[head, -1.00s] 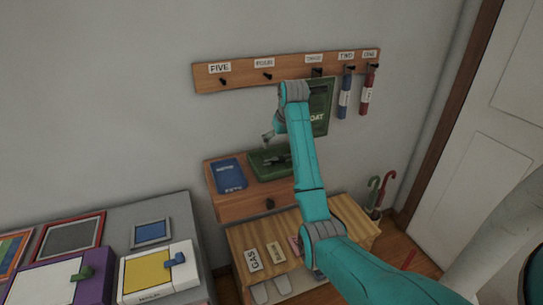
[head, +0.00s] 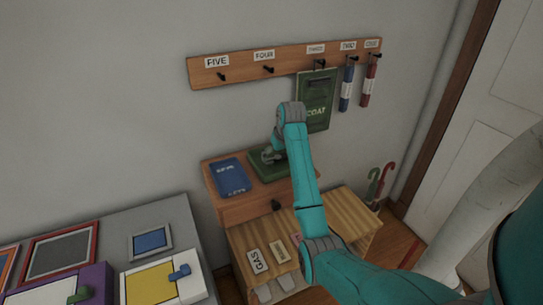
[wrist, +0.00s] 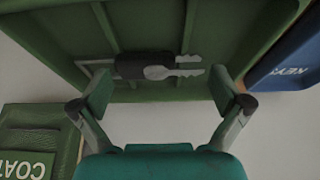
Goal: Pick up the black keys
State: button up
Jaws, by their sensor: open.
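The black keys (wrist: 130,66) lie in a shallow green tray (wrist: 50,30) in the wrist view: a dark fob with grey metal keys pointing right. My gripper (wrist: 161,92) is open and empty. The keys sit just beyond its fingertips, in line with the gap between them. In the head view my gripper (head: 271,156) is low over the green tray (head: 258,169) on the wooden drawer unit. The keys are hidden there behind my gripper and arm.
A blue tray (head: 231,177) lies left of the green one; its KEYS label shows in the wrist view (wrist: 292,70). A green COAT pouch (head: 316,98) hangs from the hook rail (head: 290,66), beside blue and red tags. A cluttered grey table (head: 180,215) stands at left.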

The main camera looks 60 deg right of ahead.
aim_at(277, 158)
jog(key=shift+f, duration=0.1)
jog(key=c, duration=0.6)
jog(key=shift+o, duration=0.2)
notch_tip(277, 158, up, 10)
